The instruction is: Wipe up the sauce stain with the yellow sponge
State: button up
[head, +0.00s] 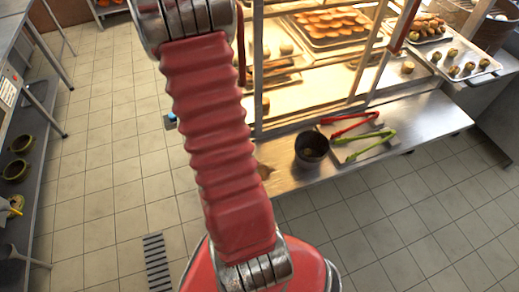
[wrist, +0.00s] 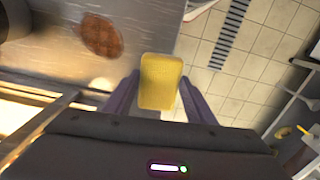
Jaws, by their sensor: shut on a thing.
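In the wrist view the yellow sponge (wrist: 160,82) is between the two purple fingers of my gripper (wrist: 160,95), which is shut on it. The brown sauce stain (wrist: 101,36) is a rounded patch on the steel counter, up and left of the sponge and apart from it in the picture. The sponge overlaps the counter's edge in this view; its height above the counter is hard to tell. In the head view, part of the stain (head: 265,171) shows beside my red arm, which hides the rest. My gripper and the sponge are hidden there.
On the steel counter (head: 425,118) stand a dark pot (head: 311,150), red tongs (head: 350,122) and green tongs (head: 364,144). A lit glass display case (head: 320,70) with pastries rises behind. Tiled floor (head: 400,210) lies open in front. A shelf with green bowls (head: 15,170) is at left.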

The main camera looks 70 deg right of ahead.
jog(key=w+a+r+n, duration=0.25)
jog(key=w+a, duration=0.35)
jog(key=w, duration=0.3)
jog(key=w+a+r+n, duration=0.2)
jog(key=w+a+r, duration=0.25)
jog(key=w, duration=0.45)
jog(key=w+a+r+n, duration=0.2)
jog(key=w+a, duration=0.3)
jog(key=a, duration=0.5)
jog(key=w+a+r+n, duration=0.2)
jog(key=w+a+r, duration=0.3)
jog(key=a, duration=0.4)
jog(key=shift+a, duration=0.35)
jog(key=shift+n, duration=0.25)
